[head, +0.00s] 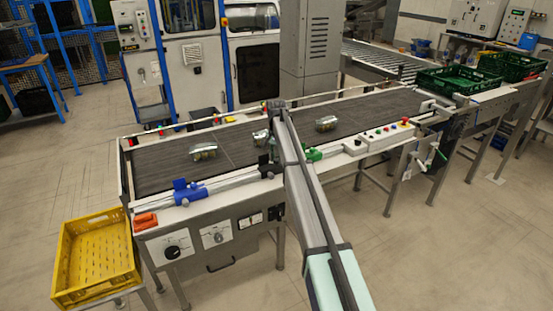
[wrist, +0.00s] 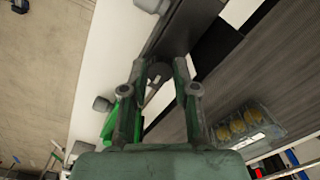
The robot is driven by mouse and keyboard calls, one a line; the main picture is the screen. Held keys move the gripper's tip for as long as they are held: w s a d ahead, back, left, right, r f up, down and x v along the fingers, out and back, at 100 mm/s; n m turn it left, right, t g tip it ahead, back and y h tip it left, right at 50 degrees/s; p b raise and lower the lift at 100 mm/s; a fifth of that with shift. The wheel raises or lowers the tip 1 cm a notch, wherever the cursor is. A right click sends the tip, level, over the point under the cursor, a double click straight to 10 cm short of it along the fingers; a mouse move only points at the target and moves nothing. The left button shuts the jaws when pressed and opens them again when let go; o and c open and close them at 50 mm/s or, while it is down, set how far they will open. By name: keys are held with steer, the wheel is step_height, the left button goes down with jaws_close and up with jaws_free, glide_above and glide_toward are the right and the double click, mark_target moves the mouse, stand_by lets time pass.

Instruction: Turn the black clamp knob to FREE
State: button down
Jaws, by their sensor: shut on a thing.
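In the wrist view my gripper (wrist: 158,68) has its two fingers around a dark round knob (wrist: 159,74), shut on it. The knob is partly hidden by the fingers, and I cannot read any marking or tell which way it points. A green clamp part (wrist: 111,122) lies just left of the fingers. In the head view the green clamp (head: 313,155) sits on the conveyor's near rail, right beside my arm.
Clear packs (head: 203,152) lie on the dark belt (head: 160,168); one (wrist: 245,130) is right of my gripper in the wrist view. A yellow crate (head: 128,252) stands at the left end, green crates (head: 445,82) at the right.

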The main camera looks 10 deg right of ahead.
mark_target(277, 159)
steer(key=shift+m, duration=0.5)
steer(key=c, duration=0.9)
jaws_free()
steer(key=shift+w+r, duration=0.1)
steer(key=shift+r, duration=0.05)
steer(key=shift+r, duration=0.55)
step_height(277, 159, up, 7)
steer(key=shift+d+f, duration=0.1)
steer(key=shift+f, duration=0.1)
